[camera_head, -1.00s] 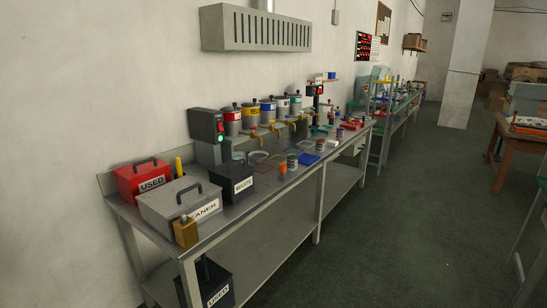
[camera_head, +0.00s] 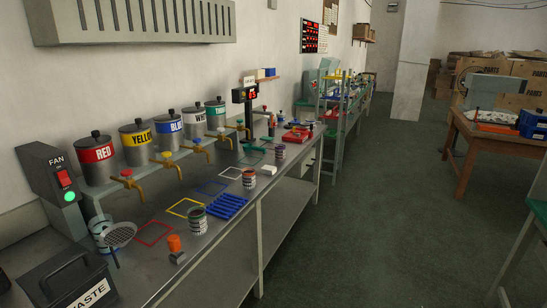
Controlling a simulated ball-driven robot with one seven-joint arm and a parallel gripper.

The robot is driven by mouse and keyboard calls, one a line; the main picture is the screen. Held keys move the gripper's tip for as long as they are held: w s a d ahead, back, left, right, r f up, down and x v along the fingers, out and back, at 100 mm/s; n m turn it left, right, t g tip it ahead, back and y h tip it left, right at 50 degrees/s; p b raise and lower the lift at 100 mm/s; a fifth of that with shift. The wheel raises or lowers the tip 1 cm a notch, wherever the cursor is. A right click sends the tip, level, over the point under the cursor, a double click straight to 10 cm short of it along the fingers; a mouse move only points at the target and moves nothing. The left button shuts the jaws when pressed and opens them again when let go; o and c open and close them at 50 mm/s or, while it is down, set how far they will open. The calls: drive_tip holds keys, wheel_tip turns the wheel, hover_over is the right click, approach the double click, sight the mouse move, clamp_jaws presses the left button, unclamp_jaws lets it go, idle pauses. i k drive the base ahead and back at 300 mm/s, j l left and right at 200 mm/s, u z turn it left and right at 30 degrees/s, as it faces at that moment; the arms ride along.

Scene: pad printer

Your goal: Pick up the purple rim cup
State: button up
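A small cup with a purplish rim (camera_head: 280,152) stands upright near the front edge of the steel bench (camera_head: 222,258), towards its far end. It is small here, so its colour is not fully certain. A cup with a reddish-orange rim (camera_head: 249,178) stands nearer, and a cup with a greenish rim (camera_head: 197,220) stands nearer still, by the blue rack. My gripper is not in view.
A blue slatted rack (camera_head: 227,206), an orange-topped item (camera_head: 175,246), a strainer (camera_head: 119,234) and a black WASTE box (camera_head: 68,284) are on the bench. Labelled paint pots (camera_head: 136,142) with taps line the wall. The green floor (camera_head: 375,215) to the right is open.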

sight(279, 149)
drive_tip(key=i, duration=2.15)
